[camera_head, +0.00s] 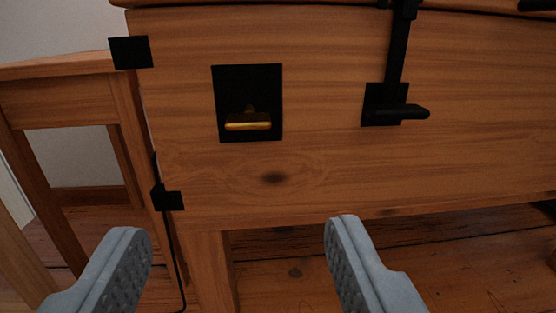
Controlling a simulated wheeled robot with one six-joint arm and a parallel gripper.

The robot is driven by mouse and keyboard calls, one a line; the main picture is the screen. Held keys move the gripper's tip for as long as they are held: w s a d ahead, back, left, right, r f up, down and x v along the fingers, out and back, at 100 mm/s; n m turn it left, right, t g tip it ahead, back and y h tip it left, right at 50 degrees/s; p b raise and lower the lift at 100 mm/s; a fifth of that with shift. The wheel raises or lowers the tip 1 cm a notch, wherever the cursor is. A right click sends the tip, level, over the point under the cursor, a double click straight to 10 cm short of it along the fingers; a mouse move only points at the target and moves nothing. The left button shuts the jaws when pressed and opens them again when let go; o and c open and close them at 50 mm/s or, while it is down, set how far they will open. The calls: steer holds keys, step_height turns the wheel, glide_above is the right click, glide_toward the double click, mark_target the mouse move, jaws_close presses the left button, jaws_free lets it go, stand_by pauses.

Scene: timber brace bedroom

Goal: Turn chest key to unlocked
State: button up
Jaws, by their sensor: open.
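The wooden chest (330,170) fills most of the view, its front face toward me. A black lock plate (232,78) sits on the left part of that face. A brass key (248,124) sticks out of the plate, its grip lying about level across the picture. My gripper (240,235) is open and empty. Its two grey fingers are wide apart, below the key in the picture and clear of it. The key's inner end is hidden in the lock.
A black hasp (397,60) with a protruding bar (403,112) is on the chest right of the lock plate. Black corner brackets (130,52) mark the chest's left edge. A wooden table-like frame (60,95) stands at the left. Plank floor (400,270) shows below the chest.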

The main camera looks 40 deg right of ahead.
mark_target(248, 125)
steer(key=x, duration=1.7)
steer(key=shift+d+f, duration=0.1)
steer(key=shift+f, duration=0.1)
steer(key=c, duration=1)
